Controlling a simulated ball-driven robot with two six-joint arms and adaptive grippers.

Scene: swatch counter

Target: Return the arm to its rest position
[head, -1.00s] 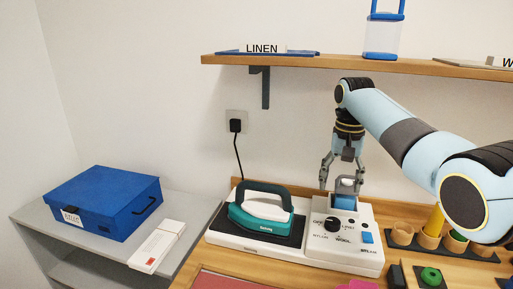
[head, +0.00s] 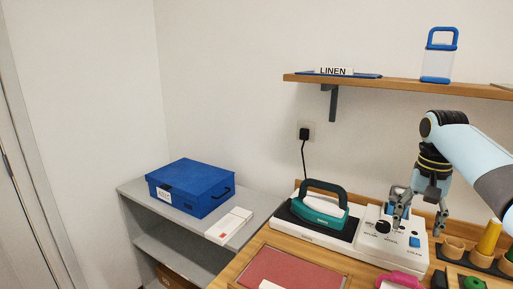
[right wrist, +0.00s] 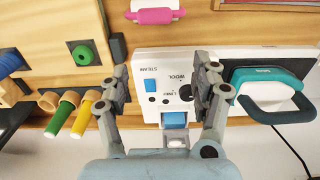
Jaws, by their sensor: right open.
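My right arm reaches in from the right in the head view, with its right gripper (head: 418,228) hanging above the white iron station (head: 352,249). The jaws are open and nothing is between them. In the right wrist view the two fingers of the gripper (right wrist: 160,75) stand apart over the station's panel (right wrist: 158,60), with its black dial, blue button and printed labels. A blue block-like part (right wrist: 174,119) shows at the station's far end, between the fingers' lower links. My left gripper is out of view.
A teal iron (head: 322,211) rests on the station's left. Cups with coloured sticks (head: 489,236) stand close to the right. A shelf (head: 400,86) holds a LINEN sign and a blue-lidded container (head: 438,62). A blue box (head: 190,188) sits on the grey side unit.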

